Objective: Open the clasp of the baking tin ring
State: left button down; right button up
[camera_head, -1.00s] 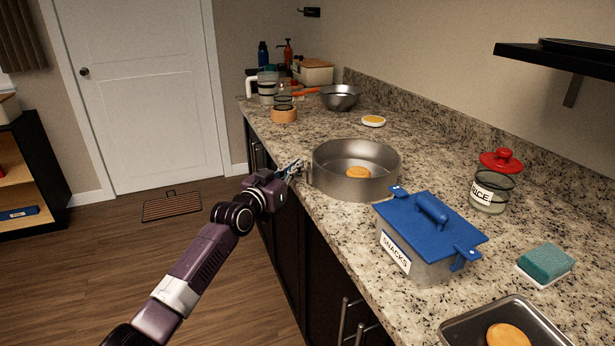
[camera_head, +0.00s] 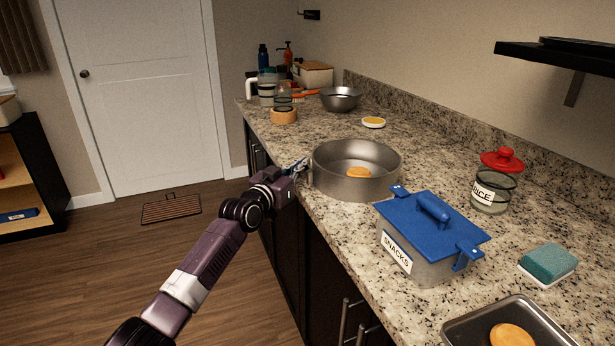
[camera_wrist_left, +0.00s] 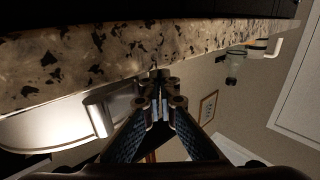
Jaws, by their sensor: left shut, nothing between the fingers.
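The baking tin ring (camera_head: 330,180) is a round grey metal tin on the granite counter, with an orange-yellow round piece (camera_head: 358,172) inside it. In the left wrist view, part of its pale metal wall (camera_wrist_left: 60,127) shows at left, with a rolled metal edge that may belong to the clasp (camera_wrist_left: 97,108). My left gripper (camera_head: 303,165) is at the tin's left side, over the counter's front edge. Its fingers are shut and empty, as the left wrist view (camera_wrist_left: 160,105) also shows. I cannot tell whether the fingertips touch the clasp. My right gripper is not in view.
A grey box labelled SNACKS with a blue lid (camera_head: 428,225) stands just in front of the tin. A glass jar with a red lid (camera_head: 492,190), a sponge (camera_head: 548,262) and a metal tray (camera_head: 465,330) are to the right.

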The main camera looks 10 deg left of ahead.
aim_at(309, 174)
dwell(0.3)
pick_arm(q)
jog(key=shift+w+d, duration=0.25)
jog(key=shift+d, duration=0.2)
jog(key=p+v, duration=0.4)
jog(key=shift+s+a+r, duration=0.1)
jog(key=shift+a+r, duration=0.05)
jog(key=shift+r, duration=0.05)
jog(key=p+v, duration=0.2)
jog(key=v, duration=0.1)
jog(key=shift+s+a+f+p, duration=0.15)
jog(key=shift+a+p, duration=0.05)
jog(key=shift+p, duration=0.1)
